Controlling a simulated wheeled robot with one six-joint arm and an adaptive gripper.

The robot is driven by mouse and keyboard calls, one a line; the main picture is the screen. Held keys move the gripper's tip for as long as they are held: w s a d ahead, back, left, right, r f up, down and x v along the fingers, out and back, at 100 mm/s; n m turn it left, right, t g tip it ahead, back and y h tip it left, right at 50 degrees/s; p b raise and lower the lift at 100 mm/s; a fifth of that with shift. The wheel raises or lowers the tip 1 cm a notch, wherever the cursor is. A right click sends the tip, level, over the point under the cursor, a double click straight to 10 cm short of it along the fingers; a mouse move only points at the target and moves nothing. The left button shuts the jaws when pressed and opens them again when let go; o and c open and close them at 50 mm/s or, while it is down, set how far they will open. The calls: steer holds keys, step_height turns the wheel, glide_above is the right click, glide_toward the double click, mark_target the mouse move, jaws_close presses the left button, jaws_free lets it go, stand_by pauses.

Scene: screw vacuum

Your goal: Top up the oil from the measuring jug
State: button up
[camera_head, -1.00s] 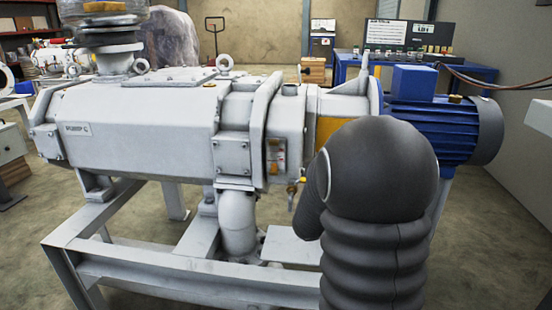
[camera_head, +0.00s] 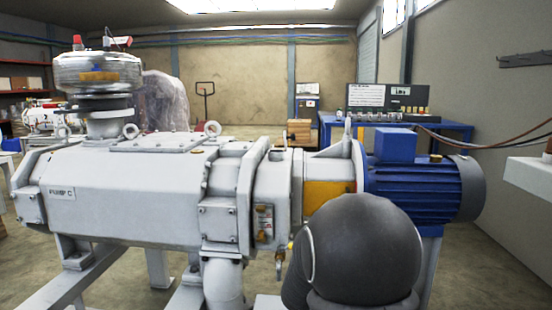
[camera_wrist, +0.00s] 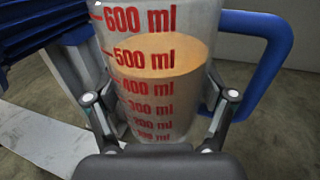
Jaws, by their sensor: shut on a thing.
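A clear measuring jug with red markings (camera_wrist: 152,122) and a blue handle (camera_wrist: 268,60) fills the middle of the wrist view. Amber oil (camera_wrist: 185,58) in it shows its surface around the 400 to 500 ml marks. My gripper (camera_wrist: 160,97) is shut on the jug, one finger on each side. In the head view, the grey pump marked PUMP C (camera_head: 130,195) has a sight glass (camera_head: 264,222) and a brass valve (camera_head: 280,260) on its end housing. A small round port (camera_head: 277,154) sits on top of that housing. My dark arm hides the gripper and jug there.
A blue motor (camera_head: 425,188) adjoins the pump's right end. A silver round unit (camera_head: 98,72) rises from its left top. A blue bench with a control panel (camera_head: 385,98) stands behind. A wall shelf (camera_head: 530,170) juts in at right.

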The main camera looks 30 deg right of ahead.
steer(key=shift+r, duration=0.15)
step_height(320, 180, up, 6)
steer(key=p, duration=0.5)
stand_by(0.3)
